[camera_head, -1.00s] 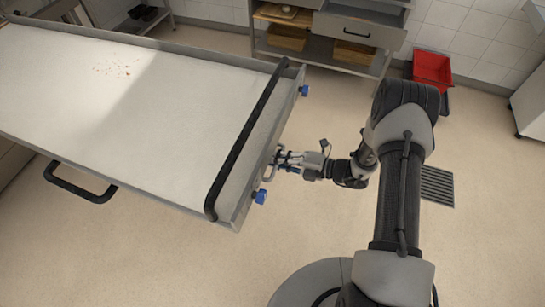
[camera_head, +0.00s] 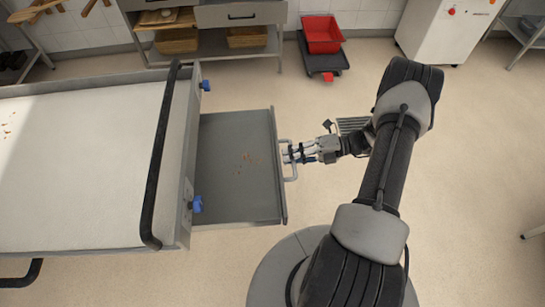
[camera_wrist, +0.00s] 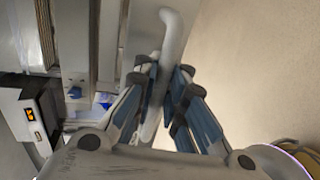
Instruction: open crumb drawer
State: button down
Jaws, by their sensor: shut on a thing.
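The crumb drawer (camera_head: 232,185) is a shallow grey metal tray pulled well out to the right from under the white-topped unit. In the wrist view the handle (camera_wrist: 168,45) runs between the blue-padded fingers of my gripper (camera_wrist: 163,90). The drawer's back end is hidden under the unit.
The white deck (camera_head: 75,170) has a black rail (camera_head: 160,150) and blue knobs (camera_head: 195,204) at its right end. A red bin (camera_head: 322,33) on a dark dolly and a shelf unit (camera_head: 215,50) stand at the back. The floor right of my arm is mostly clear.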

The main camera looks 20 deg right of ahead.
jog(key=shift+s+d+r, duration=0.1)
jog(key=shift+s+d, duration=0.1)
jog(key=shift+d, duration=0.4)
jog(key=c, duration=1.7)
grip_release()
jog(key=shift+o, duration=0.2)
jog(key=v, duration=1.2)
